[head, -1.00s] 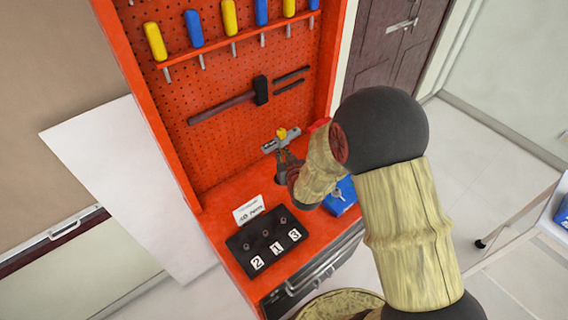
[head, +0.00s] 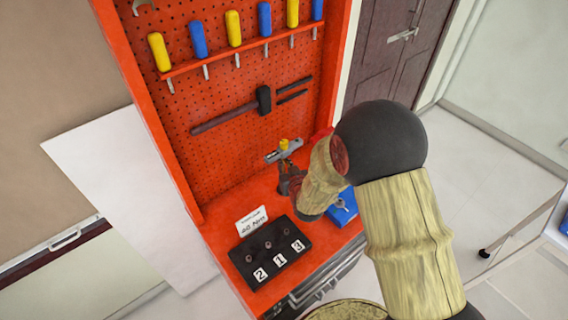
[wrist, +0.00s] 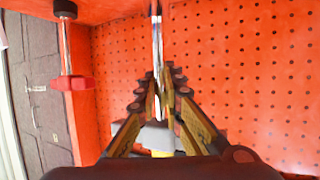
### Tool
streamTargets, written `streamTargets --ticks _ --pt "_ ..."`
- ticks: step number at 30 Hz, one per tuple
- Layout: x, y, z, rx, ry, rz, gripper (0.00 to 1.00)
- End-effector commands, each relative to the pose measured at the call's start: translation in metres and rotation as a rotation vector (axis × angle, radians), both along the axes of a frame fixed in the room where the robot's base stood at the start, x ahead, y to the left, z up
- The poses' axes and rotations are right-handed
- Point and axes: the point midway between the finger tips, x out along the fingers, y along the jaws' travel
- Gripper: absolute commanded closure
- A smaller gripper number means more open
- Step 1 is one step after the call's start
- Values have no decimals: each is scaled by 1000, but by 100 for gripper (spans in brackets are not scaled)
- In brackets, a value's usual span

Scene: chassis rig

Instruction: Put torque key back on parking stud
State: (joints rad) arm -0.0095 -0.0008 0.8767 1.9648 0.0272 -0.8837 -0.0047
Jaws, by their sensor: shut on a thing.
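The torque key, a grey metal crossbar with a yellow knob on top, shows just beyond my gripper in the head view (head: 284,150). My gripper (wrist: 160,88) is shut on it; its metal shaft (wrist: 157,45) runs out between the fingertips in the wrist view. The key is held above the orange bench, in front of the pegboard. A slim metal post (wrist: 66,45) with a black end and a red piece stands apart from the key, left in the wrist view. I cannot tell whether this is the parking stud. My arm hides part of the bench around it in the head view.
A black block (head: 253,272) with several studs and labels 2, 1, 3 sits at the bench front, a white card (head: 252,221) behind it. A blue item (head: 343,207) lies beside my wrist.

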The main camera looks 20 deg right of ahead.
Motion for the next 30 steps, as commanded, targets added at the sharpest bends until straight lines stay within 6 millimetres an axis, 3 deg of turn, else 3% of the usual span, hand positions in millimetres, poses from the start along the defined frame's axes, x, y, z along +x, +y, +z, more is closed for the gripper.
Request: streamTargets --ticks 30 --pt "1 0 -27 0 -3 0 100"
